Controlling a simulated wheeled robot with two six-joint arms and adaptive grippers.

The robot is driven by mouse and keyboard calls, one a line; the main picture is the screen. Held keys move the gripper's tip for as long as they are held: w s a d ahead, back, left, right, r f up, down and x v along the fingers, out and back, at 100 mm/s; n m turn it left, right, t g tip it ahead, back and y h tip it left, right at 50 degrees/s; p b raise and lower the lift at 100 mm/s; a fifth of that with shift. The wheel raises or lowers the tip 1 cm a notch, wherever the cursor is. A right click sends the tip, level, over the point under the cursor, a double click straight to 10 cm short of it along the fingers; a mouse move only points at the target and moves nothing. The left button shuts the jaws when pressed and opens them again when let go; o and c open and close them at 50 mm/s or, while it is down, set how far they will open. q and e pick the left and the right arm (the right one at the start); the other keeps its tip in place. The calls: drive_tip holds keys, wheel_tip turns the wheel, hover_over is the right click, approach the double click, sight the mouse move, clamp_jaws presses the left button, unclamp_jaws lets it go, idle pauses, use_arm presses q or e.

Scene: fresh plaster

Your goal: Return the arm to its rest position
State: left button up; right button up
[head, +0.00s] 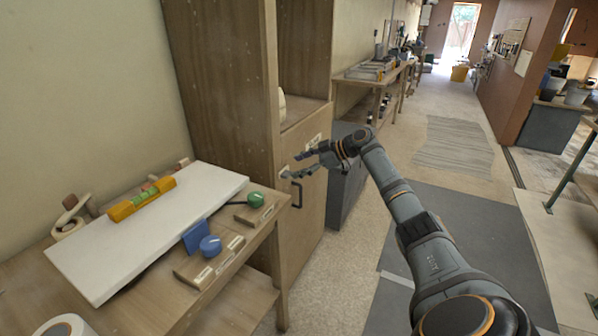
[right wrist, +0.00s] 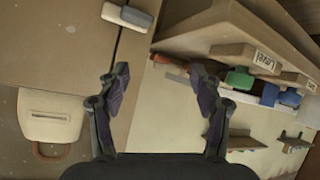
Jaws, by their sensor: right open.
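My right arm (head: 402,205) reaches in from the bottom right of the head view. Its gripper (head: 292,166) is in front of the wooden cabinet (head: 222,90), near the cabinet's lower door and dark handle (head: 297,194). The fingers are spread and nothing is between them. In the right wrist view the same gripper (right wrist: 158,70) is open and empty, with its two fingers well apart. I cannot tell from the pictures how close the fingertips are to the cabinet. My left gripper is not in view.
A workbench at left holds a white board (head: 150,230), a yellow level (head: 142,199), and wooden blocks with a blue knob (head: 210,246) and a green knob (head: 256,200). A grey bin (head: 347,175) stands beyond the cabinet. The floor at right is open, with grey mats (head: 470,235).

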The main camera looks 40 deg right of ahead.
idle(0.4)
drive_tip(key=s+a+f+m+g+h+p, duration=0.1)
drive_tip(key=s+f+m+g+h+p, duration=0.2)
drive_tip(key=f, duration=1.2)
drive_tip(key=s+a+f+m+g+h+p, duration=0.15)
drive_tip(key=s+f+m, duration=0.3)
drive_tip(key=f, duration=1.15)
drive_tip(key=s+a+f+m+g+h+p, duration=0.1)
drive_tip(key=s+a+f, duration=0.1)
drive_tip(key=s+f, duration=0.6)
drive_tip(key=s+a+f+m+g+h+p, duration=0.1)
drive_tip(key=s+a+f+h+p, duration=0.15)
drive_tip(key=s+f, duration=0.55)
drive_tip(key=s+a+f+p, duration=0.1)
drive_tip(key=s+a, duration=0.4)
drive_tip(key=s, duration=0.5)
drive_tip(key=s+a+f+g+p, duration=0.1)
drive_tip(key=s+a+f, duration=0.2)
drive_tip(key=s, duration=0.7)
drive_tip(key=s+a+f+g+p, duration=0.1)
drive_tip(key=s+a+f, duration=0.2)
drive_tip(key=s+a, duration=0.4)
drive_tip(key=s, duration=0.2)
drive_tip(key=shift+s+a, duration=0.35)
drive_tip(key=shift+s, duration=0.05)
drive_tip(key=shift+d, duration=0.1)
drive_tip(key=shift+c, duration=0.2)
